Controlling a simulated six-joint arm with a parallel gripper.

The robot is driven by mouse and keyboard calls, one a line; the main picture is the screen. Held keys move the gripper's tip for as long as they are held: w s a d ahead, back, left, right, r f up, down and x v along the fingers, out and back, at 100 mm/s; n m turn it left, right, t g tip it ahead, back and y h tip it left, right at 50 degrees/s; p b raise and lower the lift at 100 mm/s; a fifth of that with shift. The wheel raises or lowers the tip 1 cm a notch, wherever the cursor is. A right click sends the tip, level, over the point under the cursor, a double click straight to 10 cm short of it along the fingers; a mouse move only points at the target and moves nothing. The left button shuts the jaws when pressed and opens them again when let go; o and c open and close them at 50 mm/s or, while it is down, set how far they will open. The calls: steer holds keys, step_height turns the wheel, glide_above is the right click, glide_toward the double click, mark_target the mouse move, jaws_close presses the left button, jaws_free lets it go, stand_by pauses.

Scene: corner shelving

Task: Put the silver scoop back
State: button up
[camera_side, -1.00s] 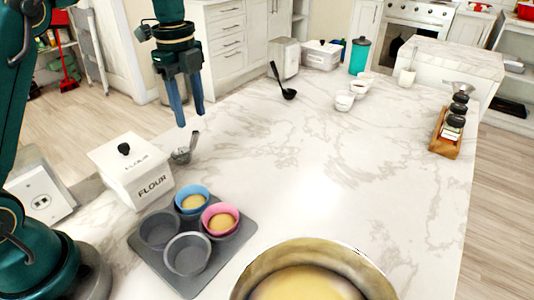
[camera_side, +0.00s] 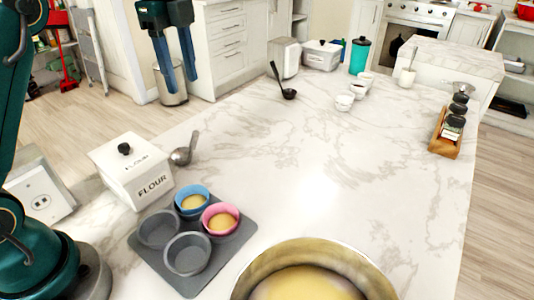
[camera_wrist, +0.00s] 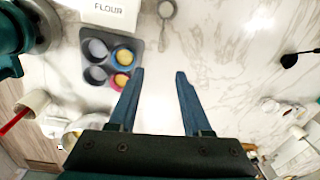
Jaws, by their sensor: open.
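The silver scoop (camera_side: 182,156) lies on the marble counter beside the right side of the white flour box (camera_side: 133,172). In the wrist view the scoop (camera_wrist: 166,10) shows at the top edge, next to the flour box (camera_wrist: 108,12), and part of it is cut off. My gripper (camera_side: 178,85) is open and empty, raised high above the counter and apart from the scoop. In the wrist view its two blue fingers (camera_wrist: 160,72) are spread with only counter between them.
A muffin tin (camera_side: 218,252) with blue and pink cups stands in front of the flour box. A large bowl (camera_side: 262,268) of batter is at the front. A black ladle (camera_side: 288,93), small white bowls (camera_side: 345,102) and a spice rack (camera_side: 440,140) stand farther off. The counter's middle is clear.

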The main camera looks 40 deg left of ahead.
steer(key=s+d+f+n+t, duration=0.2)
steer(key=s+d+f+n, duration=0.1)
steer(key=s+n, duration=0.5)
steer(key=s+d+f+n+t, duration=0.3)
steer(key=s+n, duration=0.5)
steer(key=shift+s+d+f, duration=0.15)
steer(key=shift+s+d, duration=0.2)
steer(key=shift+d, duration=0.05)
stand_by(0.4)
